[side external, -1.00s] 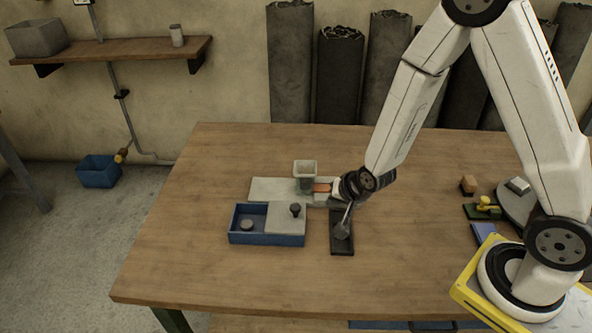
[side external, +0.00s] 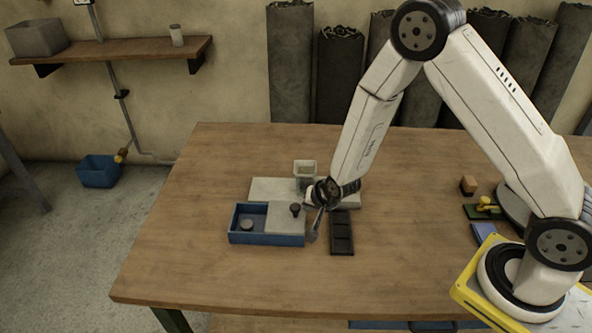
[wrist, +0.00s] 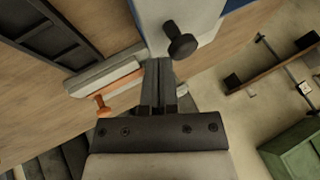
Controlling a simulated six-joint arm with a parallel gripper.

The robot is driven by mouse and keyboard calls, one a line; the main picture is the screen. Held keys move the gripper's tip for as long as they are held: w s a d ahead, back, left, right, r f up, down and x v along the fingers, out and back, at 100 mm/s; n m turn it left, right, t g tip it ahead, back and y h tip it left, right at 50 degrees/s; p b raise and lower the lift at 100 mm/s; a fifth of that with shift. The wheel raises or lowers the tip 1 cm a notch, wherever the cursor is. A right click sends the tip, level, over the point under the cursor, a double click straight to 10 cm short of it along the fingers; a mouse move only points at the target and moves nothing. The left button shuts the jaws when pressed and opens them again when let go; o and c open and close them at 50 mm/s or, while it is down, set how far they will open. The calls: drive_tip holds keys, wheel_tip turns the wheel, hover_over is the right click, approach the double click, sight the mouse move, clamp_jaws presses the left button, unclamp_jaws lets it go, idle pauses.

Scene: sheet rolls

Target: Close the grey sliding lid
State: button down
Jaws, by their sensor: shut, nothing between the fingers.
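A blue box (side external: 266,240) stands on the table with a grey sliding lid (side external: 284,222) over its right part. The left part is open and a round grey piece (side external: 247,225) shows inside. A dark knob (side external: 295,208) stands on the lid; in the wrist view the knob (wrist: 181,42) is on the pale lid (wrist: 195,15), just beyond my fingertips. My gripper (side external: 316,238) is shut and empty, at the right end of the box, close to the lid's right edge. I cannot tell whether it touches the lid.
A pale slab (side external: 270,188) with a grey cup (side external: 305,168) lies behind the box. A dark compartment tray (side external: 342,236) lies to the right. An orange handle (wrist: 101,105) shows in the wrist view. The table left of and in front of the box is clear.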

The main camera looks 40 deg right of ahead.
sight(283, 221)
drive_tip(key=shift+a, duration=0.1)
idle(0.3)
drive_tip(key=shift+w+a, duration=3.25)
drive_tip(key=shift+w, duration=0.1)
drive_tip(key=shift+w+a, duration=0.45)
drive_tip(key=shift+a, duration=0.2)
drive_tip(key=shift+s, duration=0.1)
drive_tip(key=shift+s+d+r, duration=0.2)
drive_tip(key=shift+s+d, duration=0.6)
drive_tip(key=shift+d, duration=0.05)
drive_tip(key=shift+s+d+r, duration=0.15)
drive_tip(key=shift+s+d, duration=0.4)
drive_tip(key=shift+s, duration=0.15)
drive_tip(key=v, duration=1)
